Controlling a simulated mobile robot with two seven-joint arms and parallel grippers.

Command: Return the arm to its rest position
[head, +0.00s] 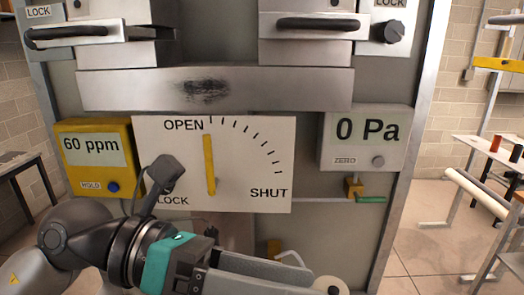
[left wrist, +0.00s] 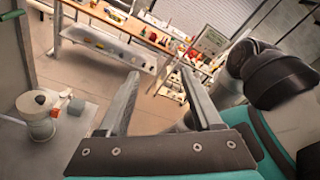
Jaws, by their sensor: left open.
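My left arm comes in from the lower left in the head view. Its left gripper (head: 318,281) points right, low in front of the heater panel and below the dial plate (head: 235,180). In the left wrist view the left gripper (left wrist: 160,73) has its two fingers spread apart with nothing between them. The yellow pointer (head: 209,165) on the dial stands nearly upright, its upper end by OPEN. The arm hides part of the plate's lower left. My right gripper is not seen.
A yellow 60 ppm meter (head: 93,157) and a grey 0 Pa gauge (head: 365,141) flank the dial. A small valve with a green handle (head: 370,199) sits below the gauge. A white fitting (left wrist: 37,112) stands at left in the wrist view. A wooden bench (left wrist: 115,30) lies farther off, with open floor before it.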

